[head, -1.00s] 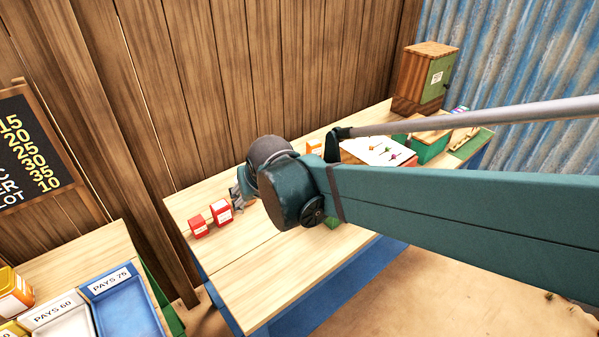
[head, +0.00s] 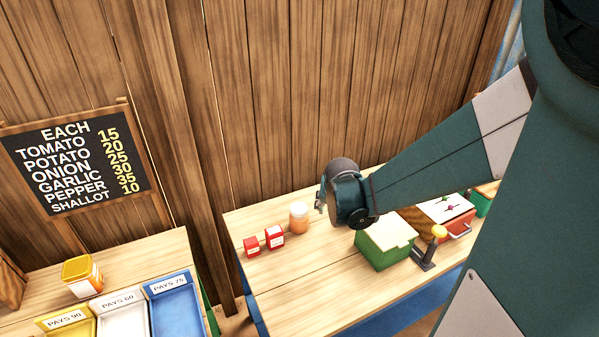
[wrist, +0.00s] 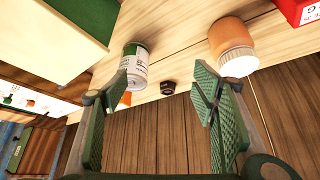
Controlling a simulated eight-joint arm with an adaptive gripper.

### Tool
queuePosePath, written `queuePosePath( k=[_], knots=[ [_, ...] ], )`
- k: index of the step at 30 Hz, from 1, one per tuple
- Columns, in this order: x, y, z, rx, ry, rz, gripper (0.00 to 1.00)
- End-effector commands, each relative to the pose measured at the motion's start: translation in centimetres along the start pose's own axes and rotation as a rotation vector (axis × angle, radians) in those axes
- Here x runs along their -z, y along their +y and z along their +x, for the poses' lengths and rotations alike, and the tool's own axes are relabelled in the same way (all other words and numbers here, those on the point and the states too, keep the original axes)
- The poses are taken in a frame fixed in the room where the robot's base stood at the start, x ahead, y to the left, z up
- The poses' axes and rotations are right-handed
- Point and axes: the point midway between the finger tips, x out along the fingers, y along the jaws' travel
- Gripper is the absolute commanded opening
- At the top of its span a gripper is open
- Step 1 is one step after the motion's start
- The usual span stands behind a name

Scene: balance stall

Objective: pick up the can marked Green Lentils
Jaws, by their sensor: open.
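A can (wrist: 135,64) with a white and green label stands on the wooden table in the wrist view, beyond the tip of the left finger. Its print is too small to read, so I cannot tell whether it says Green Lentils. In the head view I cannot make it out; my arm covers part of the table there. My gripper (wrist: 160,82) is open with nothing between its fingers. In the head view my gripper (head: 320,199) is above the back part of the table, to the right of an orange jar (head: 298,218).
The orange jar with a pale lid (wrist: 230,45) is near the right finger. A small dark object (wrist: 168,88) lies between can and jar. Red boxes (head: 252,246) stand left of the jar. A green box (head: 384,245) and a yellow-knobbed lever (head: 438,233) are at right. Front-left tabletop is clear.

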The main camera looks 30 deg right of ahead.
Motion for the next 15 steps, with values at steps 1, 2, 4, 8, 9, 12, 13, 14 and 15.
queuePosePath(
  k=[1, 2, 4, 8, 9, 12, 13, 14, 15],
  knots=[
    [0.7, 0.6, 0.4, -0.010, 0.000, 0.016, 0.58],
    [0.9, 0.8, 0.8, -0.015, -0.001, 0.024, 0.58],
    [1.4, 1.5, 1.6, -0.028, -0.001, 0.042, 0.58],
    [2.1, 2.9, 3.1, -0.052, -0.002, 0.077, 0.58],
    [2.3, 3.2, 3.6, -0.058, -0.002, 0.086, 0.58],
    [2.6, 4.0, 4.5, -0.070, -0.002, 0.107, 0.58],
    [2.6, 4.2, 4.7, -0.074, -0.002, 0.112, 0.58],
    [2.7, 4.4, 4.9, -0.077, -0.002, 0.116, 0.58],
    [2.8, 4.6, 5.1, -0.080, -0.002, 0.121, 0.58]
  ],
)
